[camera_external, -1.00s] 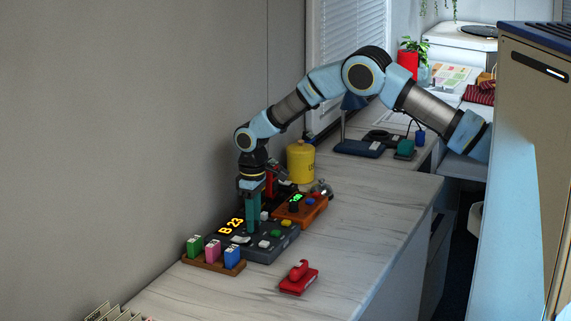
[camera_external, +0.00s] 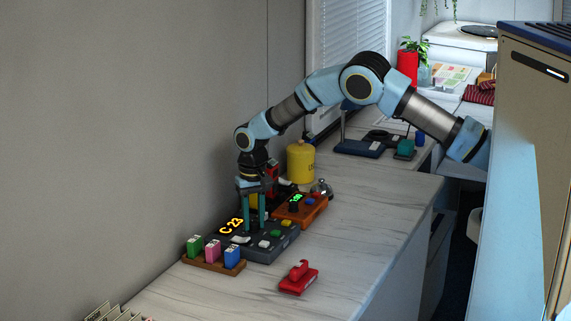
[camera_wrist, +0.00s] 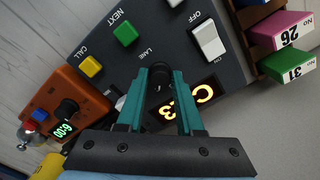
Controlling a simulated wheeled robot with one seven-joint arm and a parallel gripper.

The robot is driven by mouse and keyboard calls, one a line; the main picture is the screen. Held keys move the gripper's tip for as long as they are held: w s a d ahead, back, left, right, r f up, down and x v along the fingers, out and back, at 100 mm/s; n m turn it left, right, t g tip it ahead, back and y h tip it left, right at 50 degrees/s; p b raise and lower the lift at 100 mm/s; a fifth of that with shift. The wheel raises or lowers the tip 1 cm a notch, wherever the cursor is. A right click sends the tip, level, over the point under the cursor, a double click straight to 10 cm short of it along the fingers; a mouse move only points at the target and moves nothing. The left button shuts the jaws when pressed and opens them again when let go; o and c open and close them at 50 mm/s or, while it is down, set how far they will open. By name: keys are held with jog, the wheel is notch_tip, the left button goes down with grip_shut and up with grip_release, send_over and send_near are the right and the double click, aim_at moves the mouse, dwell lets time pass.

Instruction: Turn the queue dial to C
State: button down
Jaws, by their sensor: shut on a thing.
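The queue console (camera_external: 270,245) is a dark grey box on the counter. Its yellow display (camera_external: 231,226) reads C 23, and it also shows in the wrist view (camera_wrist: 187,103). The black queue dial (camera_wrist: 159,72) sits beside the display, between the tips of my gripper's teal fingers. My gripper (camera_wrist: 160,82) is shut on the dial, pointing down onto the console. In the external view, my gripper (camera_external: 251,225) hides the dial. A green NEXT button (camera_wrist: 125,34), a yellow CALL button (camera_wrist: 90,66) and a white OFF switch (camera_wrist: 208,41) are on the console.
An orange box (camera_external: 302,208) with a green display and a bell (camera_external: 321,188) stand behind the console. A wooden rack (camera_external: 212,264) of numbered tickets is in front. A red object (camera_external: 298,278) lies to the right.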

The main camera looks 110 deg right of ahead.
aim_at(254, 223)
jog(key=shift+m, duration=0.3)
jog(key=c, duration=0.6)
grip_release()
jog(key=shift+o, duration=0.2)
notch_tip(254, 223, up, 11)
jog(key=b, duration=0.2)
jog(key=shift+a+f, duration=0.1)
